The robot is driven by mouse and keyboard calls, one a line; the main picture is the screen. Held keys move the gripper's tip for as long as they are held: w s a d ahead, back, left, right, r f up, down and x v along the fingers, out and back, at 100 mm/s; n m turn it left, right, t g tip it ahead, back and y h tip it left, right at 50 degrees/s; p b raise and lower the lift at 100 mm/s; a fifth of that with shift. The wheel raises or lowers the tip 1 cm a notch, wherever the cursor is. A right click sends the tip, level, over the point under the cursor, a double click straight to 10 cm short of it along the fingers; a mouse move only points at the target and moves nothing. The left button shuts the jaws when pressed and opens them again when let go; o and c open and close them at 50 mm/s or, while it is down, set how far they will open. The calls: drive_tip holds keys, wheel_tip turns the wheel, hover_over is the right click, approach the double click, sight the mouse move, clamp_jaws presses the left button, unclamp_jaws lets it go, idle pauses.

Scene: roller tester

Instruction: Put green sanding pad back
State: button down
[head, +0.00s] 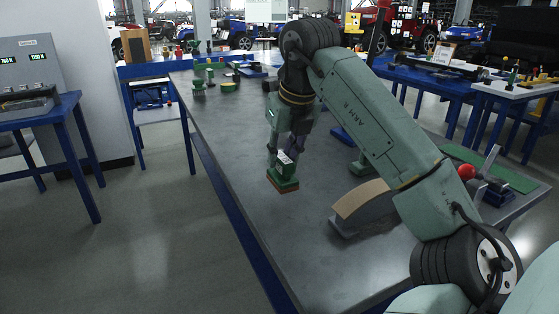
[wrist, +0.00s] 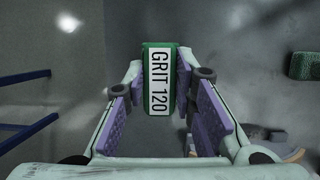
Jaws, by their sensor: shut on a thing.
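My gripper (head: 285,150) is shut on the green sanding pad (head: 284,184). The pad has a green body, a white label and a brownish underside. It is held over the left part of the dark grey workbench top (head: 310,250); the head view does not clearly show how far above. In the wrist view, the green pad (wrist: 158,46) sits between the purple-faced fingers, and its label reads "GRIT 120". A block with a curved tan top (head: 362,198) lies on the bench to the right of the pad.
A green piece (head: 360,165) stands on the bench behind the tan-topped block. A red ball (head: 466,172) and a green mat (head: 490,168) are at the right. Several small green items (head: 199,85) stand at the far end. The bench's left front is clear.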

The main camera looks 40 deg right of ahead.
sight(282, 156)
drive_tip(key=shift+w+d, duration=0.15)
drive_tip(key=shift+w, duration=0.5)
drive_tip(key=shift+f+p, duration=0.3)
drive_tip(key=shift+f, duration=1.5)
drive_tip(key=shift+f, duration=0.1)
drive_tip(key=shift+f, duration=0.15)
drive_tip(key=c, duration=1.3)
unclamp_jaws()
drive_tip(key=shift+r, duration=0.35)
drive_tip(key=b+v, duration=0.1)
drive_tip(key=v, duration=1.1)
